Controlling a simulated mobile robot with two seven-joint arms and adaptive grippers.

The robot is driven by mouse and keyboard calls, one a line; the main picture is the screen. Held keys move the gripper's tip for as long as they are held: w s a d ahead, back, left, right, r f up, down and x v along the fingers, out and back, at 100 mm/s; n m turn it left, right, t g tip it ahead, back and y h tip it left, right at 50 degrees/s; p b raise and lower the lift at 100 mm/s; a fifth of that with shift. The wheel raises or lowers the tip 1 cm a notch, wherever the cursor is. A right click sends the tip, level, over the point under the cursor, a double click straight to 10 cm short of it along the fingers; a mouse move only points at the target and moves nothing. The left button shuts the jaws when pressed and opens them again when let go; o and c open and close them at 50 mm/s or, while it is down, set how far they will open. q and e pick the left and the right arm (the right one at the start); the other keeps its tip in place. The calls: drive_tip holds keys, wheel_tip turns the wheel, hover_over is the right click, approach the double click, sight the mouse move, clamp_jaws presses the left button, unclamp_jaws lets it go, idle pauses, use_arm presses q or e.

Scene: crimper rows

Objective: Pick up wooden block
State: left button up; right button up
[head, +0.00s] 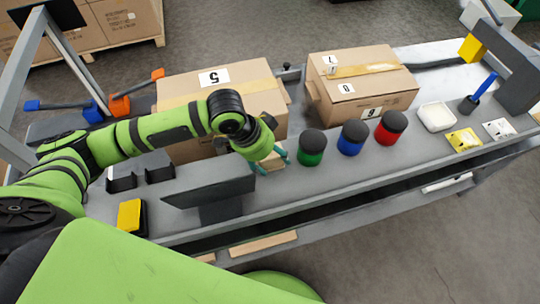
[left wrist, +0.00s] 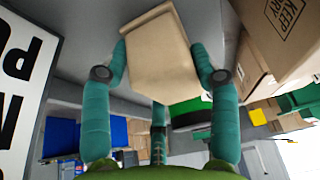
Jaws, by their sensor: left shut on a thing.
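My left gripper (head: 272,160) is over the grey workbench, in front of the gap between the two cardboard boxes. Its teal fingers are shut on a tan wooden block, with one finger on each side. In the left wrist view the wooden block (left wrist: 162,60) fills the space between the fingertips. In the head view only a small part of the block shows between the fingers. I cannot tell whether it touches the bench. My right gripper is not in view.
A green jar (head: 312,147), a blue jar (head: 353,138) and a red jar (head: 391,127) stand just right of the gripper. Cardboard boxes marked 5 (head: 190,95) and 6 (head: 375,95) stand behind. A dark angled panel (head: 205,185) stands to the left.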

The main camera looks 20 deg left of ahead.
sight(274, 152)
use_arm(q)
drive_tip(key=shift+r, duration=0.4)
drive_tip(key=r, duration=0.3)
drive_tip(key=shift+w+a+r, duration=0.15)
drive_tip(key=shift+a+r, duration=0.05)
drive_tip(key=shift+r, duration=0.1)
drive_tip(key=w+a+r+b, duration=0.1)
drive_tip(key=w+a+r, duration=0.2)
drive_tip(key=a+r, duration=0.3)
drive_tip(key=a, duration=0.4)
drive_tip(key=shift+w+a+r, duration=0.3)
drive_tip(key=shift+o, duration=1.1)
